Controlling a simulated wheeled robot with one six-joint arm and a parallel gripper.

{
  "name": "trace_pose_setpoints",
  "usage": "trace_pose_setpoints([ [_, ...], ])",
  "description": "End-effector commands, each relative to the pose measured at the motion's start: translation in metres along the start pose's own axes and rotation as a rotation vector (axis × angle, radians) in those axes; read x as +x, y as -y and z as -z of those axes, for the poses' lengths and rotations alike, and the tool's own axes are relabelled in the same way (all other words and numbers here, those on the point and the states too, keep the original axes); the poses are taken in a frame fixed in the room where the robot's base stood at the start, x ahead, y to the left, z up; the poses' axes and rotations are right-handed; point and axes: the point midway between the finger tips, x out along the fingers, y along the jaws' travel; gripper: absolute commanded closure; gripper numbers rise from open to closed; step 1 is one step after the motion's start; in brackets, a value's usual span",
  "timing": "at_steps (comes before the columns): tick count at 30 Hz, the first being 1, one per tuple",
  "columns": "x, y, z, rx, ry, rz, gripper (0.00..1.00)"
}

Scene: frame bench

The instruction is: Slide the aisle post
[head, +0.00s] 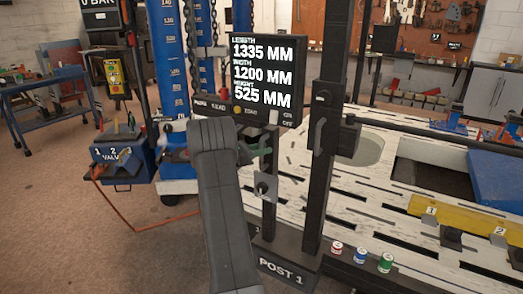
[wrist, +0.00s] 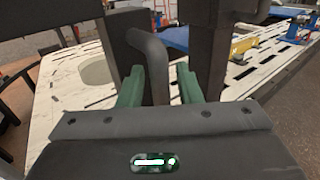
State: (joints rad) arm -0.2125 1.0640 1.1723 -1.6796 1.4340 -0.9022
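A black post stands on a base marked POST 1 (head: 281,270) in the head view. Its right upright (head: 320,200) carries a dark block with a grey bar handle (head: 318,134). My gripper (head: 264,142) is left of that handle, beside the left upright, partly hidden by my arm. In the wrist view, its green fingers (wrist: 160,88) are apart, with a bent grey bar (wrist: 154,58) between them in the picture. No contact with the bar shows, and its lower end is hidden behind my gripper body.
A display (head: 268,75) reads 1335, 1200 and 525 MM above the gripper. A slotted white bench (head: 400,235) with a yellow bar (head: 465,219) lies right. Red, blue and green caps (head: 361,256) sit by the post base. A blue valve box (head: 122,160) with an orange hose stands left.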

Motion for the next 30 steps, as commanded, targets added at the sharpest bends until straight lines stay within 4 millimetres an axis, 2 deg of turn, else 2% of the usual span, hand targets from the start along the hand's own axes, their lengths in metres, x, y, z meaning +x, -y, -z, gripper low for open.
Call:
trace_pose_setpoints([
  [11,-0.005,0.000,0.001,-0.001,0.000,-0.002,0.65],
  [16,-0.032,-0.001,0.001,-0.001,0.000,-0.005,0.65],
  [24,-0.095,-0.001,0.001,-0.001,0.000,-0.004,0.65],
  [30,-0.126,-0.001,0.001,-0.001,-0.001,-0.002,0.65],
])
